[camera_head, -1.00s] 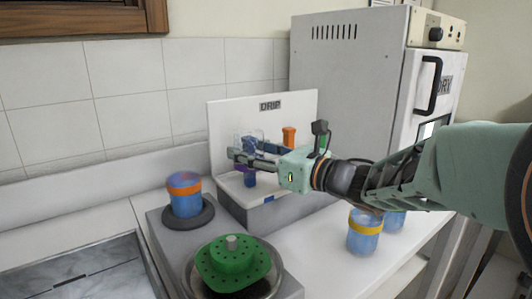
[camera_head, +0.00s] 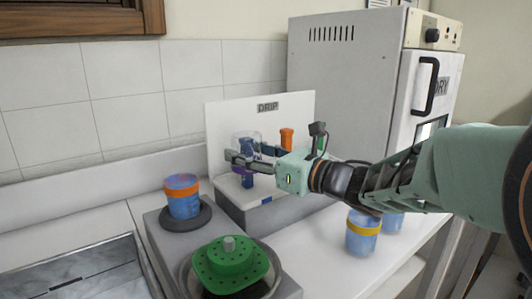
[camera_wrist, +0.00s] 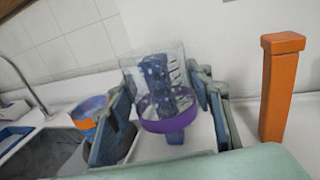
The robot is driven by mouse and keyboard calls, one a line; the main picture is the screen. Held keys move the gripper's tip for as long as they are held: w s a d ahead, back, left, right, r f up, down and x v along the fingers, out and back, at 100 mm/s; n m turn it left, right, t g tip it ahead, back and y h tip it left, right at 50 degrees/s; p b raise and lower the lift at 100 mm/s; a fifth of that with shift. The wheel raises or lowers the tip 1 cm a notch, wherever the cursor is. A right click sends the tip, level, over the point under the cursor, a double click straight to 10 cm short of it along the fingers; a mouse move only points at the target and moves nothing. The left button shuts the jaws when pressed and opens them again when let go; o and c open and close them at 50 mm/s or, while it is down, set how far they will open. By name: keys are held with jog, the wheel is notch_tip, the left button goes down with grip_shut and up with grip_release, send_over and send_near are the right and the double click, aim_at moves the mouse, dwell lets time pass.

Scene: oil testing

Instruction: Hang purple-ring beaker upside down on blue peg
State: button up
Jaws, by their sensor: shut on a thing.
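The purple-ring beaker (camera_wrist: 158,100) is clear and upside down, with its purple ring low. It also shows in the head view (camera_head: 243,142), partly behind my fingers. My gripper (camera_head: 240,161) is shut on it, with one finger on each side in the wrist view (camera_wrist: 165,112). The dark blue peg (camera_head: 247,181) stands on the DRIP rack (camera_head: 222,118). In the wrist view the peg (camera_wrist: 174,137) shows through the beaker's clear wall, and its foot shows below the ring. The beaker appears to be around the peg; whether it rests on the peg is hidden.
An orange peg (camera_head: 287,138) stands to the right on the rack. An orange-ring beaker (camera_head: 183,200) sits on a round plate at the left. A green perforated lid (camera_head: 230,268) is in front. A yellow-ring beaker (camera_head: 362,234) stands right, below my arm. The DRY oven (camera_head: 345,85) is behind.

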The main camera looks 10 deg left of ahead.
jog(key=shift+f+b, duration=0.4)
jog(key=shift+b, duration=0.3)
jog(key=o, duration=1.2)
